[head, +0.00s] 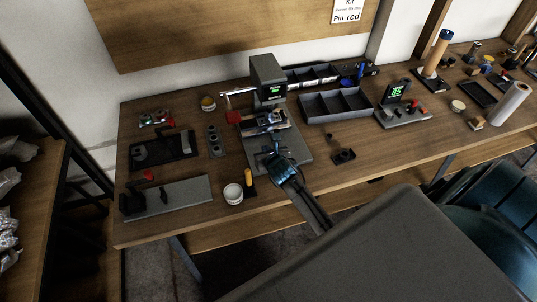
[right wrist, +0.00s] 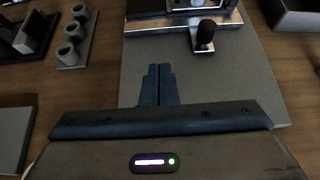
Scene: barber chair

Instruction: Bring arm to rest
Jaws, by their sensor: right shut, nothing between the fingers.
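My right gripper (head: 272,160) reaches up from the lower middle of the head view, over the front part of a grey base plate (head: 291,143). In the right wrist view the gripper's two fingers (right wrist: 158,76) are together, with nothing between them. They point toward a metal fixture (right wrist: 185,20) with a black-knobbed lever (right wrist: 205,36), a little apart from it in the picture. Whether the fingertips touch the plate I cannot tell. My left gripper is in neither view.
A grey press-like machine (head: 268,75) with a green display stands behind the plate. A divided tray (head: 337,105) is to its right. A white round tub (head: 233,193) and a grey block (head: 178,196) sit at the front left. Bare wood (head: 400,148) shows at the front right.

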